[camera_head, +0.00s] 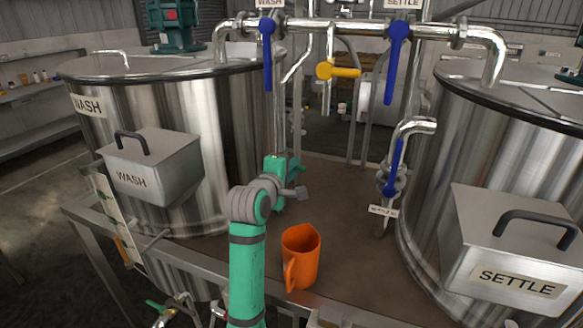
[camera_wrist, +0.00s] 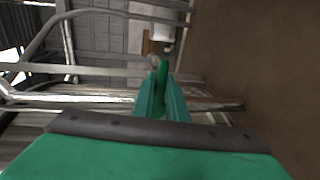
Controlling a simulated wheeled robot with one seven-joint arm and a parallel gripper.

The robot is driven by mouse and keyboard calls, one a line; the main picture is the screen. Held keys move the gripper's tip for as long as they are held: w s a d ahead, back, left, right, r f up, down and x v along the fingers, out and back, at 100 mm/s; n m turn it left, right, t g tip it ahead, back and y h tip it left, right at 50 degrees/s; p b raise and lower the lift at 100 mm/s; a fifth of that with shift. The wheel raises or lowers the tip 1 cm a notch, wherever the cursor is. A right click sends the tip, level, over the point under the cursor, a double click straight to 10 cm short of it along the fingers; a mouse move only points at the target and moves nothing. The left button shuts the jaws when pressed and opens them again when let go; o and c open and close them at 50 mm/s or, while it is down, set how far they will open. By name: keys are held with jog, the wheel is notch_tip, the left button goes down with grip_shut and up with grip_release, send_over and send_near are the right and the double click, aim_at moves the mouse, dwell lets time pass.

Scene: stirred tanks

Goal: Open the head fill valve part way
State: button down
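No label reading "head fill" is legible, so I cannot tell which valve it is. Two blue lever handles hang down from the overhead pipe: the left one (camera_head: 267,52) by a WASH label, the right one (camera_head: 396,62) by a SETTLE label. A yellow lever (camera_head: 338,71) lies sideways on the pipe between them. Another blue lever (camera_head: 396,168) stands upright on the spout pipe at the right. My gripper (camera_head: 296,164) is beside the wash tank, below and apart from the overhead levers.
The wash tank (camera_head: 225,120) stands left and the settle tank (camera_head: 470,140) right, each with a labelled box in front. An orange jug (camera_head: 301,257) stands on the brown deck (camera_head: 345,225) in front of my arm. Vertical pipes rise behind my gripper.

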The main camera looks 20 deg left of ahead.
jog(key=shift+a, duration=0.1)
jog(key=shift+w+d, duration=0.15)
jog(key=shift+d, duration=0.6)
jog(key=shift+d+r+h, duration=0.1)
jog(key=shift+d+h, duration=0.1)
jog(key=shift+h, duration=0.1)
jog(key=r+n, duration=0.1)
jog(key=n+h, duration=0.1)
jog(key=n, duration=0.1)
jog(key=shift+w+a+r, duration=0.1)
jog(key=shift+a+r, duration=0.05)
jog(key=shift+r, duration=0.2)
jog(key=shift+a+r+n, duration=0.2)
jog(key=shift+r+n, duration=0.3)
jog(key=shift+n, duration=0.4)
jog(key=shift+a+r, duration=0.1)
jog(key=shift+r, duration=0.05)
jog(key=c, duration=1.8)
grip_release()
jog(key=shift+o, duration=0.2)
jog(key=shift+a, duration=0.2)
